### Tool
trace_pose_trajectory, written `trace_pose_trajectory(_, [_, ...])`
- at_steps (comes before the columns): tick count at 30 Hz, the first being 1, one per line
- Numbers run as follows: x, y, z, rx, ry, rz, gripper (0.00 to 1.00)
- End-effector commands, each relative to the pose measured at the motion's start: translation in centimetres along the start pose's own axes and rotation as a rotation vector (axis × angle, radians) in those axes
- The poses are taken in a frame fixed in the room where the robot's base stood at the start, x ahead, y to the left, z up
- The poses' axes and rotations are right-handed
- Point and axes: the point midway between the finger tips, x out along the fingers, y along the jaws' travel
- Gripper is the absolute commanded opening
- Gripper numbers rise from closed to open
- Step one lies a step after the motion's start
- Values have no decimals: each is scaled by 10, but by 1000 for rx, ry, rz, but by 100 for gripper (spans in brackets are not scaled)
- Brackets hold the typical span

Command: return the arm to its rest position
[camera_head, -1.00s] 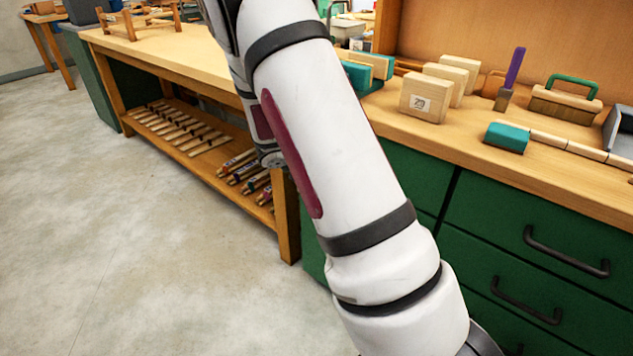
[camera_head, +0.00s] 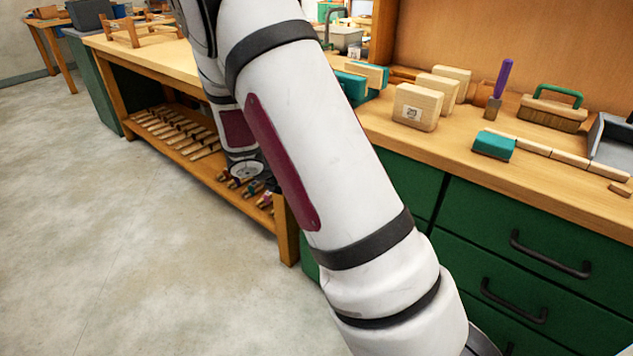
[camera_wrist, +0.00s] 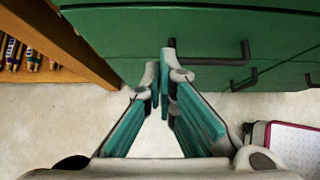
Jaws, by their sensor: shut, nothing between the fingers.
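My gripper (camera_wrist: 160,84) shows in the wrist view with its teal-padded fingers together and nothing between them. It points toward the green drawer front (camera_wrist: 105,40), with a dark drawer handle (camera_wrist: 215,60) just to the right of the fingertips. I cannot tell whether a fingertip touches that handle. In the head view my white arm crosses the middle of the picture. The gripper itself is not visible there.
A workbench (camera_head: 565,197) with green drawers (camera_head: 470,260) stands at the right, holding wooden blocks (camera_head: 417,107), a teal block (camera_head: 492,145) and a brush (camera_head: 553,107). A wooden shelf bench (camera_head: 150,62) stands behind my arm. The floor (camera_head: 120,220) at the left is clear.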

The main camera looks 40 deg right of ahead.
Motion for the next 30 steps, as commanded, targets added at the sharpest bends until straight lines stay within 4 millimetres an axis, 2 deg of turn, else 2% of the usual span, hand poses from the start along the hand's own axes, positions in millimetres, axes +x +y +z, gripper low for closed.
trace_pose_trajectory(1, [-14, 0, 2, -1, 1, 3, 0])
trace_pose_trajectory(7, [-43, 0, 1, 0, 1, 2, 0])
trace_pose_trajectory(12, [-53, 0, 0, -1, 1, 0, 0])
trace_pose_trajectory(20, [-58, -2, 2, 19, 3, -2, 0])
trace_pose_trajectory(23, [-71, -11, 11, 98, 14, -12, 0])
trace_pose_trajectory(25, [-86, -23, 20, 194, 28, -26, 0])
trace_pose_trajectory(30, [-133, -68, 41, 495, 84, -87, 0])
